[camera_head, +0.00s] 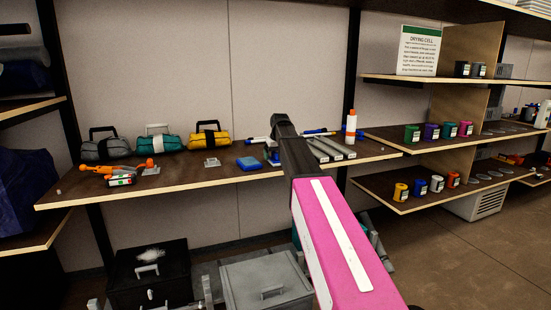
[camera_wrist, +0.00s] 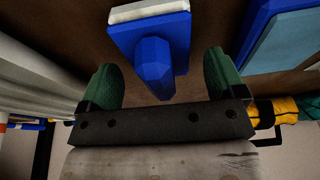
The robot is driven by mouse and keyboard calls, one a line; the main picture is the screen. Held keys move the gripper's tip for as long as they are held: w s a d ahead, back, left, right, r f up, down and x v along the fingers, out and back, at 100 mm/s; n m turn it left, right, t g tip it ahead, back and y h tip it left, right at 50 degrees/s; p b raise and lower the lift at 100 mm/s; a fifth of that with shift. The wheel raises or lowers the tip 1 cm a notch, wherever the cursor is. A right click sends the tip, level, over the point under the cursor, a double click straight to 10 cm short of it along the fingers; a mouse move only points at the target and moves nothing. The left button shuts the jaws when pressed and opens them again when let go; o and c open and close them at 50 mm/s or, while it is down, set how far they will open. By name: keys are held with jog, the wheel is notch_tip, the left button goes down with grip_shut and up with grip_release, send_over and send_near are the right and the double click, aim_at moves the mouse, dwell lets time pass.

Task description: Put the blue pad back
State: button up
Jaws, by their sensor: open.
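In the wrist view my gripper (camera_wrist: 160,68) is open. Its green fingers stand on either side of the faceted knob of a blue handled block (camera_wrist: 150,42), with gaps visible on both sides. The block has a pale layer along its far edge. A flat blue pad (camera_head: 248,163) with a lighter top lies on the shelf board in the head view, left of my arm. A flat light-blue piece with a darker edge (camera_wrist: 285,42), likely the same pad, shows at upper right in the wrist view. My arm hides the fingertips in the head view.
The shelf board (camera_head: 215,176) carries grey, teal and yellow bags (camera_head: 209,136) and an orange tool (camera_head: 125,168) to the left. Grey bars (camera_head: 330,148) and a white bottle with an orange cap (camera_head: 351,127) stand close on the right. Bare board lies along the front edge.

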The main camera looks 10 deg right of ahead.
jog(key=v, duration=1.1)
